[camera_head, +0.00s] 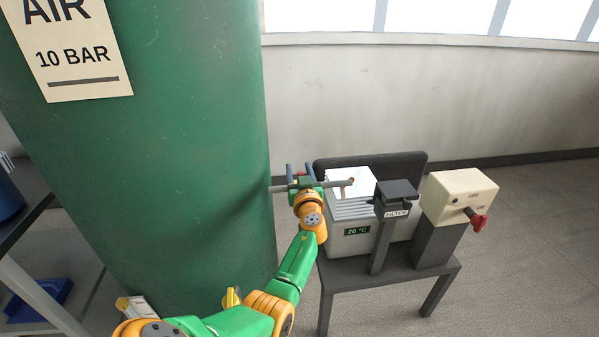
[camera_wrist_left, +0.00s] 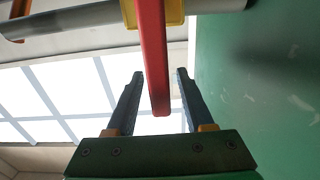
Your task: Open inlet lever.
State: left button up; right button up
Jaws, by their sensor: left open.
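The red lever (camera_wrist_left: 153,50) shows in the left wrist view, hanging from a yellow valve part (camera_wrist_left: 172,12) on a grey pipe (camera_wrist_left: 75,20). My left gripper (camera_head: 299,171) is open beside the green tank, at the grey pipe (camera_head: 333,184) in the head view. In the left wrist view its two dark fingers stand on either side of the red lever, with a visible gap on both sides. I cannot tell how deep the lever sits between them. In the head view the lever is mostly hidden by my gripper. My right gripper is not in view.
The green tank (camera_head: 180,150) with an "AIR 10 BAR" sign (camera_head: 70,55) stands left. On a dark stand (camera_head: 345,273) at right are a grey 20 °C unit (camera_head: 352,243), a FILTER post (camera_head: 396,195) and a cream box (camera_head: 455,196) with a red knob (camera_head: 479,222).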

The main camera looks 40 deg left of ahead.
pick_arm(q)
jog(key=shift+r, duration=0.1)
jog(key=shift+c, duration=0.2)
grip_shut()
dwell(1.2)
